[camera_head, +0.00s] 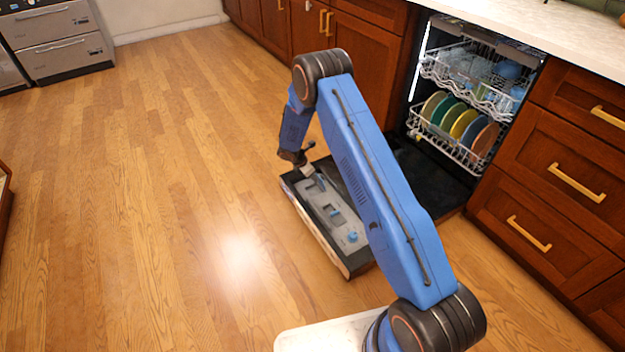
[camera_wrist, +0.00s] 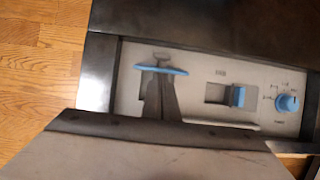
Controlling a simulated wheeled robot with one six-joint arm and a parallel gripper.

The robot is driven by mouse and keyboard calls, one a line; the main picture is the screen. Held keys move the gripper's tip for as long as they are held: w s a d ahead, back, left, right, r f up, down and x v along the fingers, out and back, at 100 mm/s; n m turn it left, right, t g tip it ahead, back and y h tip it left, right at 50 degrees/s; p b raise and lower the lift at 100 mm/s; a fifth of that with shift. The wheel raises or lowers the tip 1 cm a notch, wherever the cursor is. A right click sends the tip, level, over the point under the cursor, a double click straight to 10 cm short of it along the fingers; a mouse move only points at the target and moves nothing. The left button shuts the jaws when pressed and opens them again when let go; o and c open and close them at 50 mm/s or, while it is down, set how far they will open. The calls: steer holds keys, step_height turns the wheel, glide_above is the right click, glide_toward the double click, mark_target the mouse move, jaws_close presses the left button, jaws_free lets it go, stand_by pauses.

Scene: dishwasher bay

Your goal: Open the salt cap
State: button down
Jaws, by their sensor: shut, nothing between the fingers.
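The salt cap is a round blue lid (camera_wrist: 163,70) on the grey panel (camera_wrist: 210,70) of the lowered dishwasher door. In the wrist view it shows as a thin, nearly edge-on disc. My gripper (camera_wrist: 160,95) is shut and empty, right at the lid; its dark fingers overlap the lid in the picture. I cannot tell whether they touch it. In the head view my gripper (camera_head: 308,171) points down at the far left end of the panel (camera_head: 330,213), and the cap is mostly hidden there.
A blue slider (camera_wrist: 238,96) and a blue dial (camera_wrist: 287,103) sit right of the cap. The open dishwasher door (camera_head: 425,165) lies low, below racks with coloured plates (camera_head: 462,124). Wooden drawers (camera_head: 550,180) stand at right. The floor (camera_head: 150,180) at left is clear.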

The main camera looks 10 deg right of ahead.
mark_target(322, 175)
steer(key=shift+w+d+r+y, duration=0.2)
steer(key=shift+d+y, duration=0.05)
steer(key=shift+d, duration=0.35)
steer(key=shift+w+d+r+y, duration=0.2)
steer(key=shift+d+y, duration=0.1)
steer(key=shift+d, duration=0.3)
steer(key=shift+w+d+r+y, duration=0.15)
steer(key=shift+w+d+y, duration=0.1)
steer(key=shift+d, duration=0.45)
steer(key=v, duration=1.1)
steer(key=shift+r, duration=0.35)
